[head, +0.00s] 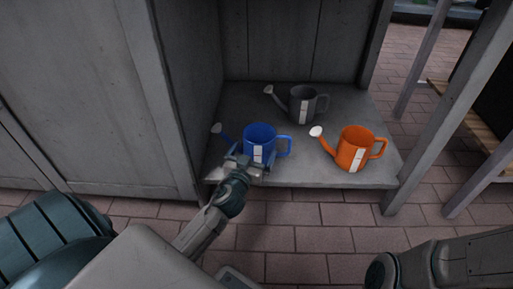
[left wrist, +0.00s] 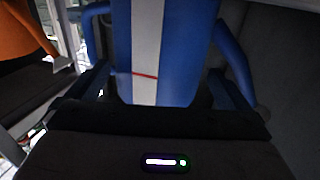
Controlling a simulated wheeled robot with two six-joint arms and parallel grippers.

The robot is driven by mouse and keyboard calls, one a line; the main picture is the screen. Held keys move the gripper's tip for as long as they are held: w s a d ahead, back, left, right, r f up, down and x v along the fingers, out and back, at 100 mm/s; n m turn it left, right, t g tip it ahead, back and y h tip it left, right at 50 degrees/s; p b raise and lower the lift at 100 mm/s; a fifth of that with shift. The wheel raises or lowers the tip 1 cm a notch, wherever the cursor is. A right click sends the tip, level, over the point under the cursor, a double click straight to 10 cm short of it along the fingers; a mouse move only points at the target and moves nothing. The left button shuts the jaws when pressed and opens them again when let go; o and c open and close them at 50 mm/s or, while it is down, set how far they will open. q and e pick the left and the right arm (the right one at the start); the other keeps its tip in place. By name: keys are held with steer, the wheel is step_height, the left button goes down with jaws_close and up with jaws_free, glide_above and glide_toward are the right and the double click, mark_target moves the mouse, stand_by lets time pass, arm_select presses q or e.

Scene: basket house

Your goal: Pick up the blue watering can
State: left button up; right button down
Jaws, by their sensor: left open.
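The blue watering can (head: 260,140) stands upright at the front left of a grey shelf (head: 320,174), its spout to the left and its handle to the right. My left gripper (head: 254,163) is at the front of the can. In the left wrist view the blue can (left wrist: 185,60), with its white stripe, stands between the two open fingers (left wrist: 160,95). I cannot tell whether the fingers touch it. The right arm shows at the lower right of the head view, but its fingers are not seen.
An orange watering can (head: 353,150) stands to the right on the same shelf. A dark grey watering can (head: 301,105) stands behind. A grey wall panel (head: 190,80) is close on the left, and a post (head: 450,110) is on the right. The brick floor (head: 290,225) in front is clear.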

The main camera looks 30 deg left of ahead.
mark_target(259, 139)
arm_select(q)
steer(key=x, duration=0.3)
steer(key=shift+w+a+b, duration=0.1)
steer(key=shift+w+b, duration=0.2)
steer(key=shift+b, duration=0.05)
